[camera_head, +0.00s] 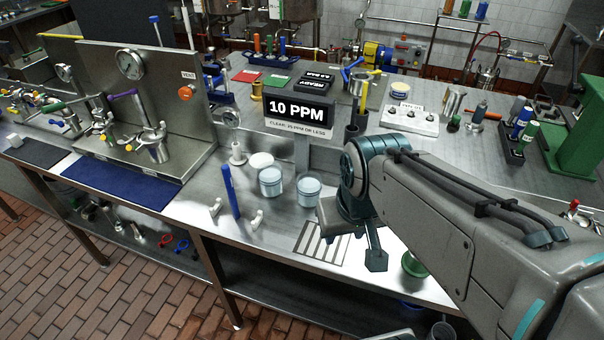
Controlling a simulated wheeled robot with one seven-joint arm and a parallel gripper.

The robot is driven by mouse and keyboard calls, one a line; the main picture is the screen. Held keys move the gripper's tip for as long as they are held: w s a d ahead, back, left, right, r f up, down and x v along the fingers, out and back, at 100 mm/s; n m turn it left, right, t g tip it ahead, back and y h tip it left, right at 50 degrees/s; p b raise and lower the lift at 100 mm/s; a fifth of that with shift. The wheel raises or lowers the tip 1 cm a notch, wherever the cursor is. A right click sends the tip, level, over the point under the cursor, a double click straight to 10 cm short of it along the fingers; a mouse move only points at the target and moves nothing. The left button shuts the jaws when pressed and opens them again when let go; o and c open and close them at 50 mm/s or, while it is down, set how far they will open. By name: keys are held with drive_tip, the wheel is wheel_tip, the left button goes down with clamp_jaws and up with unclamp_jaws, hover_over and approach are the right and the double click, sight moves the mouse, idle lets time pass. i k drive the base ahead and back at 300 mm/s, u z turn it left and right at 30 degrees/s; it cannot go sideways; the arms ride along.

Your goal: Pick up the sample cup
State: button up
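Two clear cups with pale blue contents stand side by side on the steel bench, a left cup (271,181) and a right cup (308,189). I cannot tell which of them is the sample cup. A metal cup (158,150) is at the valve panel on the left. My gripper (374,258) hangs over the front of the bench, to the right of and nearer than the clear cups, apart from them. One fingertip shows clearly; the other is hidden or unclear, so its opening cannot be judged. I see nothing held in it.
A display reading 10 PPM (298,108) stands behind the cups. A blue upright marker (229,190), white lid (261,160) and small white fittings are to their left. A striped plate (322,243) lies in front. A green round object (413,265) is partly behind my arm.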

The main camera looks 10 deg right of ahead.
sight(308, 183)
drive_tip(key=u, duration=0.2)
drive_tip(key=k, duration=0.4)
drive_tip(key=u, duration=0.9)
drive_tip(key=i, duration=0.8)
drive_tip(key=z, duration=0.5)
